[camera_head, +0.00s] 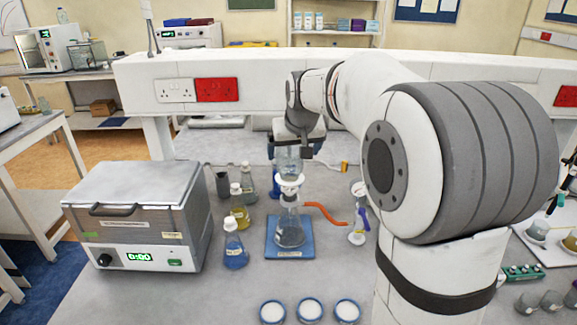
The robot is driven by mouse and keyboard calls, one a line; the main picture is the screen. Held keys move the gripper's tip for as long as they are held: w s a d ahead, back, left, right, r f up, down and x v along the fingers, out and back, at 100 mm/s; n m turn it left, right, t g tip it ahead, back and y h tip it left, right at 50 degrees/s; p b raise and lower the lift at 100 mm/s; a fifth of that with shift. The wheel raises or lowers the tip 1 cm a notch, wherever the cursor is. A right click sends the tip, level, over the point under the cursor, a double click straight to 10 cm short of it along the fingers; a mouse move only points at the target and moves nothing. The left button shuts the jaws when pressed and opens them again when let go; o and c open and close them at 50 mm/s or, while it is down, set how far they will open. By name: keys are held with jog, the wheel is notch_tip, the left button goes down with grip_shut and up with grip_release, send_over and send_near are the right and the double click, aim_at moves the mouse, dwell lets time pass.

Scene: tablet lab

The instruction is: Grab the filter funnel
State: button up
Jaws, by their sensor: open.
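The filter funnel (288,183) has a white lower part and what looks like a clear upper cup. It stands upright on a clear flask (290,230). The flask sits on a blue mat (289,253) and has an orange hose on its right side. My gripper (289,153) points down at the top of the funnel, with its jaws open. The jaws overlap the clear cup in the picture. I cannot tell whether they touch it.
A grey lidded box with a green display (136,215) stands on the left. A blue-liquid flask (235,247) and a yellow-liquid bottle (239,208) stand left of the mat. White-filled dishes (309,310) lie in front. A white raised beam (259,87) runs behind.

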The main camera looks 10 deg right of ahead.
jog(key=x, duration=0.1)
jog(key=p+x, duration=0.1)
jog(key=x, duration=0.2)
jog(key=shift+w+a+f, duration=0.2)
jog(key=shift+w+a, duration=0.05)
jog(key=shift+w, duration=0.05)
jog(key=c, duration=1)
